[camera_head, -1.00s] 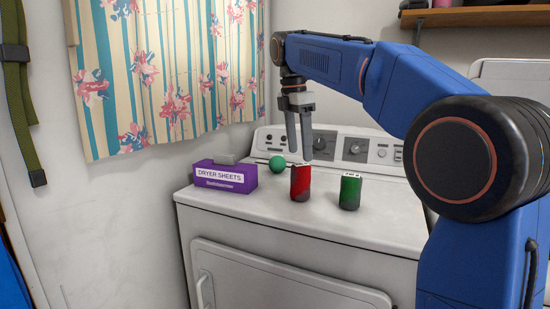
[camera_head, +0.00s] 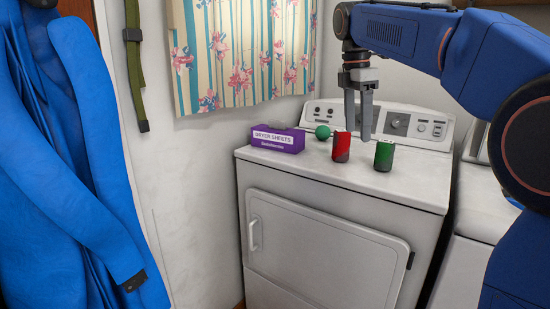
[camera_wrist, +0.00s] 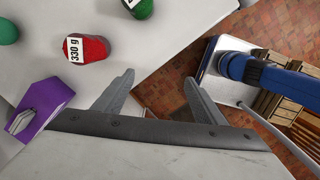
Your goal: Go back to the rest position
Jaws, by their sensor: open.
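My gripper (camera_head: 357,130) hangs above the white dryer's top, fingers pointing down, open and empty. In the head view it partly overlaps the red can (camera_head: 341,148); I cannot tell the exact gap. In the wrist view the two fingers (camera_wrist: 159,76) are apart with only the dryer edge and the floor between them. The red can (camera_wrist: 94,48), labelled 330 g, lies off to the left of the fingers there. The rest position itself is not marked in any view.
The dryer (camera_head: 320,235) also holds a green can (camera_head: 384,157), a green ball (camera_head: 322,132) and a purple dryer sheets box (camera_head: 277,142). A blue garment (camera_head: 80,160) hangs at left. A brick-coloured floor (camera_wrist: 205,45) shows in the wrist view.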

